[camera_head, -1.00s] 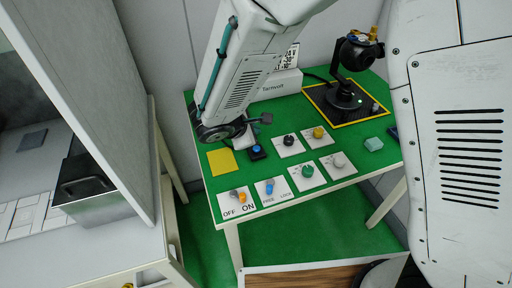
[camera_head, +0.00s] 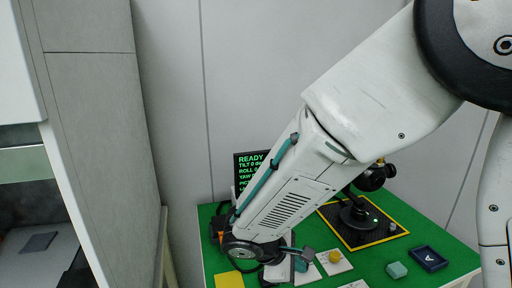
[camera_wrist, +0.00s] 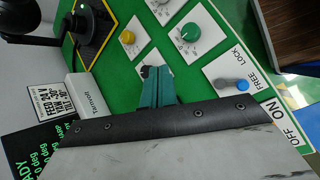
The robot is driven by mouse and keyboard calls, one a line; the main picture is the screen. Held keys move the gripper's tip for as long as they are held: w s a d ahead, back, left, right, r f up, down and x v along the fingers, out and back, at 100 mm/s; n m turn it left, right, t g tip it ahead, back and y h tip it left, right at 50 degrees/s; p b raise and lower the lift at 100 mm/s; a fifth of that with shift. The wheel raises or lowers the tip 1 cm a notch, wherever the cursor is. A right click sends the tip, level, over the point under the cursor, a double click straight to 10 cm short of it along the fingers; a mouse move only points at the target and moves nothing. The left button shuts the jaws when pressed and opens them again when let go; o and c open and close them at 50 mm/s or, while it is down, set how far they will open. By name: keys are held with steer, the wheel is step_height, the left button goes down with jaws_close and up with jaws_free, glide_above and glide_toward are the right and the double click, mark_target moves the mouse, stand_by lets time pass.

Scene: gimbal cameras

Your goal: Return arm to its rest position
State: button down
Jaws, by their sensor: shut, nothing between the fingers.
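My gripper (camera_wrist: 153,76) is shut and empty; its teal fingers lie together in the wrist view. In the head view my gripper (camera_head: 303,259) is small and partly hidden by my arm. It is over the green table (camera_head: 437,235), by the knob panels. In the wrist view, a yellow knob (camera_wrist: 127,37), a green knob (camera_wrist: 190,33) and a blue switch (camera_wrist: 242,85) lie beyond the fingertips. A dark knob shows right at the fingertips; I cannot tell whether they touch it.
A gimbal camera (camera_head: 374,178) stands on a yellow-edged black mat (camera_head: 378,243) at the right. A screen (camera_head: 247,160) reading READY stands behind my arm. A grey cabinet (camera_head: 95,120) stands left.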

steer(key=s+d+r+m+g+y, duration=0.2)
steer(key=s+d+r+m+y, duration=0.5)
steer(key=s+d+r+m, duration=0.8)
steer(key=s+d+r, duration=0.1)
steer(key=s, duration=0.3)
steer(key=shift+s+d+r, duration=0.3)
steer(key=shift+s+r, duration=0.1)
steer(key=shift+a, duration=0.1)
stand_by(3.3)
